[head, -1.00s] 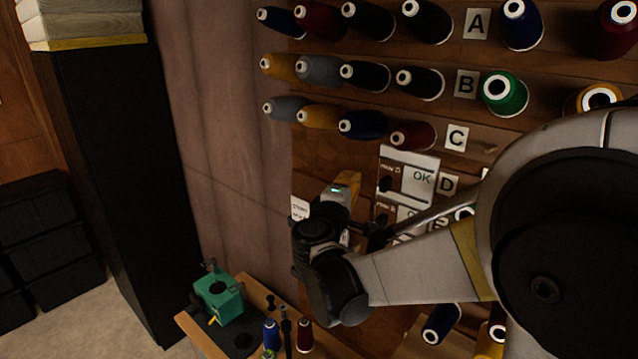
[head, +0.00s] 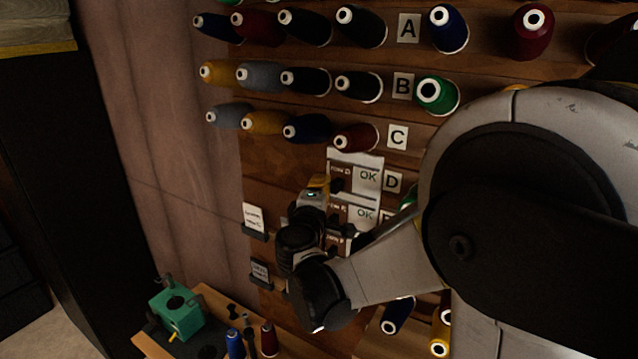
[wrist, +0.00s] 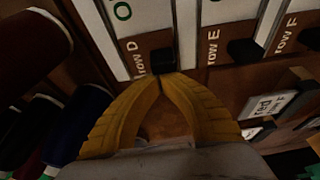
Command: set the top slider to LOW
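The top slider is the row D one, with a dark knob (wrist: 162,61) beside the "row D" label in the wrist view. In the head view my wrist and arm hide part of the panels, and the fingertips are not distinct.
The row E knob (wrist: 245,51) sits to the right of the row D knob in the wrist view, with row F beyond. Thread spools (head: 355,138) stick out above the panels. Dark spools (wrist: 80,118) stand close left of my fingers. A green device (head: 176,312) stands below.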

